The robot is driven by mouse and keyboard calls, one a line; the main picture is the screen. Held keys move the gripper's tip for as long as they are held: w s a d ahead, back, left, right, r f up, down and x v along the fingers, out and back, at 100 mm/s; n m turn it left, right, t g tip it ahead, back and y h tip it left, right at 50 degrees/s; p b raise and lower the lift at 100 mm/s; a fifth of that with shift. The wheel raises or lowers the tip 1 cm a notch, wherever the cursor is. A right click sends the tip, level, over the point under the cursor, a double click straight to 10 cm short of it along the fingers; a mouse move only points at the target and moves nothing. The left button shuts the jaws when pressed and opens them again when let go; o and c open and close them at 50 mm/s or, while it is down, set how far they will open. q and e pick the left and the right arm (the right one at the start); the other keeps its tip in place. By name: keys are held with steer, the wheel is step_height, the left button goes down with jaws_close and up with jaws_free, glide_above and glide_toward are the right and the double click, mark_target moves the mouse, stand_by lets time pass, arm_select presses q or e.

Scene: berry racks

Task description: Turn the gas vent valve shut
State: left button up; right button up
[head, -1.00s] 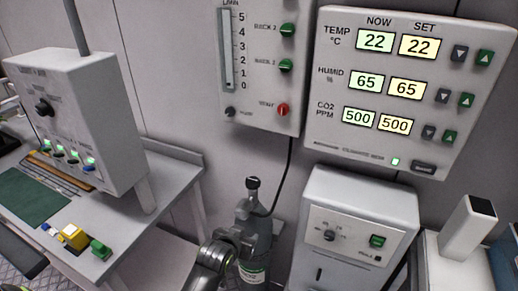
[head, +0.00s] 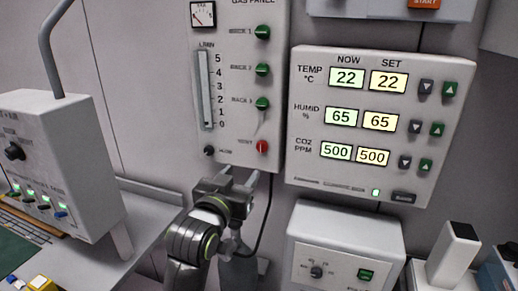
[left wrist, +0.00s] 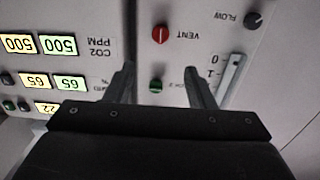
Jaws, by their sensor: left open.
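The gas panel (head: 236,120) hangs on the wall, with a red vent valve knob (head: 262,146) at its lower right. The knob also shows in the left wrist view (left wrist: 160,34), labelled VENT, with a pale upright mark on its face. My left gripper (head: 239,175) is just below the panel's lower edge, below and a little left of the red knob, open and empty. In the left wrist view its two fingers (left wrist: 158,70) stand apart, with a green knob (left wrist: 156,86) seen between them and the red knob beyond the tips. My right gripper is not in view.
Green rack knobs (head: 262,103) and a small dark flow knob (head: 209,150) sit near the red knob. The climate display panel (head: 380,180) is close on the right. A white box (head: 345,225) stands below it. A table with a control box (head: 60,150) is at left.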

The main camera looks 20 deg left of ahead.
mark_target(261, 147)
arm_select(q)
steer(key=w+p, duration=0.1)
steer(key=w, duration=0.5)
steer(key=w+p, duration=0.1)
steer(key=w, duration=0.6)
steer(key=shift+w+d, duration=0.2)
steer(key=shift+w, duration=0.05)
steer(key=shift+c, duration=0.2)
steer(key=c, duration=0.9)
steer(key=shift+p, duration=0.3)
